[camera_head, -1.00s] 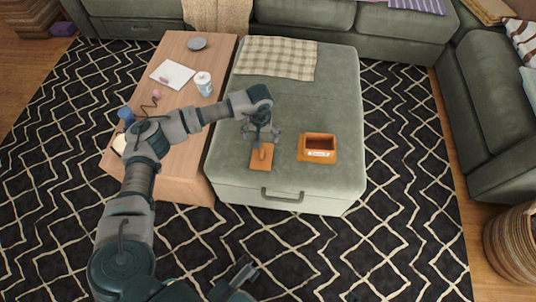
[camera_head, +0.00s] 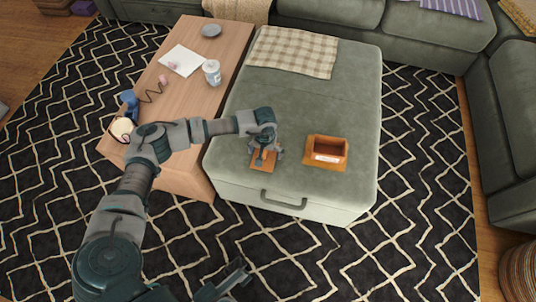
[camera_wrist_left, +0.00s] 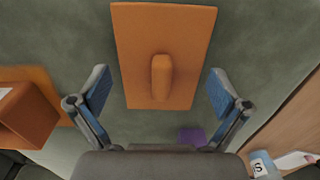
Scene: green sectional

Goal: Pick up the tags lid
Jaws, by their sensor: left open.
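The tags lid is a flat orange-brown board with a raised bar handle; it lies on the green ottoman in the head view (camera_head: 262,166) and fills the upper middle of the left wrist view (camera_wrist_left: 190,35). My left gripper (camera_head: 266,154) is right over the lid, its fingers pointing down. In the left wrist view its two blue-padded fingers (camera_wrist_left: 160,92) are spread wide on either side of the lid, with the handle between them and untouched. A matching open box with a white label (camera_head: 326,152) stands to the right of the lid. My right gripper (camera_head: 228,280) shows only partly at the bottom.
The ottoman (camera_head: 300,95) bears a checked cloth (camera_head: 293,52) at its back. The wooden table (camera_head: 190,95) at the left holds a white cup (camera_head: 211,72), paper (camera_head: 181,60) and a grey dish (camera_head: 211,31). A small purple patch (camera_wrist_left: 192,137) shows in the wrist view.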

